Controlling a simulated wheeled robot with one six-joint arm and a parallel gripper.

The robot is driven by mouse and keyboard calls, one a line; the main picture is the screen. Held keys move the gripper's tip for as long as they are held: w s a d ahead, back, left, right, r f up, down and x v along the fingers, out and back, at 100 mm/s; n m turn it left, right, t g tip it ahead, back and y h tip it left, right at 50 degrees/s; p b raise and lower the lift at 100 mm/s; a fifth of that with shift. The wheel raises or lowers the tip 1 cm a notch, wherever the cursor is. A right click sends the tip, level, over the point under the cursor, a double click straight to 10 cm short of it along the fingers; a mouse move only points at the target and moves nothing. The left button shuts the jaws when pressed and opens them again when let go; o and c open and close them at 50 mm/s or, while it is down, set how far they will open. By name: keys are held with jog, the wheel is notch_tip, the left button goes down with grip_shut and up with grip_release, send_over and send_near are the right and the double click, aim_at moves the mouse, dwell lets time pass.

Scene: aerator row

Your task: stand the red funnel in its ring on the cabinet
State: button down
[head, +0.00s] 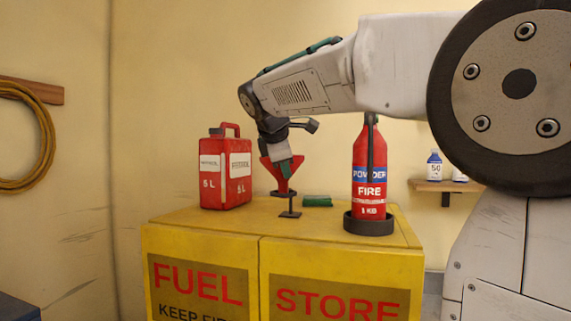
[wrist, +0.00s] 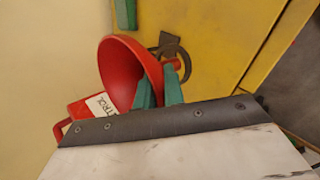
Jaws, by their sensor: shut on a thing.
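The red funnel (head: 281,182) is wide end up above the cabinet top in the head view. In the wrist view the funnel (wrist: 125,70) shows its open mouth, with its narrow spout pointing right. My gripper (head: 286,170) is shut on the funnel, its green fingertips (wrist: 160,88) at the funnel's side. The dark ring (head: 281,193) is on a small post and base on the cabinet (head: 190,219), right below the funnel. In the wrist view the spout overlaps the ring (wrist: 186,76); I cannot tell whether it is inside it.
A red petrol can (head: 226,168) stands to the left. A red fire extinguisher (head: 369,170) stands in a black holder (head: 369,226) to the right. A green object (head: 317,201) lies between the ring and the extinguisher. The front left cabinet top is clear.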

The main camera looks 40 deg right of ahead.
jog(key=shift+f, duration=1.55)
jog(key=shift+f, duration=0.1)
jog(key=shift+f, duration=0.1)
jog(key=c, duration=1.4)
grip_release()
jog(key=shift+f, duration=0.1)
jog(key=shift+r, duration=4.5)
